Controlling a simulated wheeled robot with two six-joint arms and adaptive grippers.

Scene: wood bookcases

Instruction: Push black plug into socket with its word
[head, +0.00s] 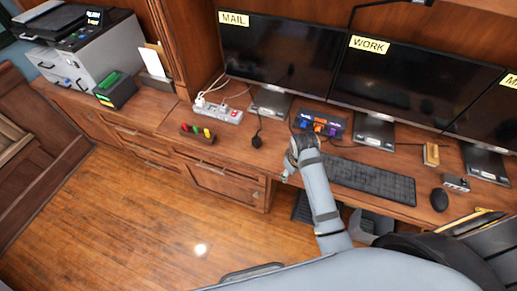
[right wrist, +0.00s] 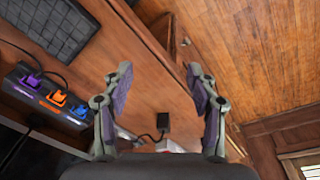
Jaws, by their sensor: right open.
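A black plug (head: 257,141) lies on the desk with its dark cable running back toward the MAIL monitor. In the right wrist view the black plug (right wrist: 162,121) shows between my fingers, further off and not held. A dark strip with purple, orange and blue parts (head: 320,124) sits behind my arm; it also shows at the left of the right wrist view (right wrist: 45,95). Its small labels are unreadable. My right gripper (head: 288,174) is open and empty near the desk's front edge, right of the plug. It also shows in the right wrist view (right wrist: 160,68). My left gripper is not visible.
Monitors labelled MAIL (head: 280,48) and WORK (head: 385,80) stand at the back. A light power strip (head: 217,110) with white plugs and a small rack of coloured pieces (head: 198,133) lie left of the plug. A keyboard (head: 368,178) and mouse (head: 439,199) lie right.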

